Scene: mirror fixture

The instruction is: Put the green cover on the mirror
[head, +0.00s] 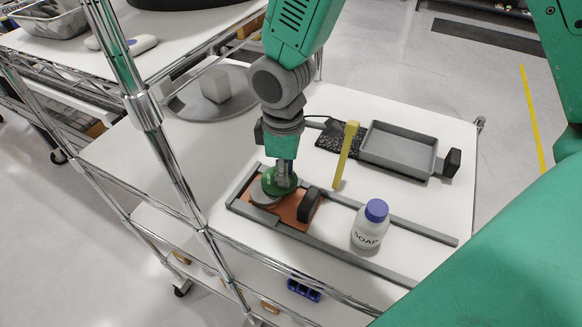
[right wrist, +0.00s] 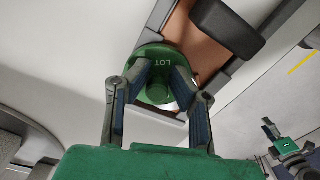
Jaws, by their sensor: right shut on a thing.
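The green cover (head: 279,181) is a round cap with a knob. It is held between the fingers of my right gripper (head: 283,170), which points down from above. In the right wrist view the cover (right wrist: 165,70) shows "LOT" on its rim, and the right gripper (right wrist: 158,82) is shut on its knob. The mirror (head: 260,196) appears as a grey disc under and left of the cover, on an orange-brown plate (head: 287,211) with a black handle. The cover overlaps the mirror from above; whether they touch cannot be told.
Grey rails (head: 330,240) frame the plate. A soap bottle (head: 369,226) stands at right by the rails. A chrome rack post (head: 165,140) rises at left.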

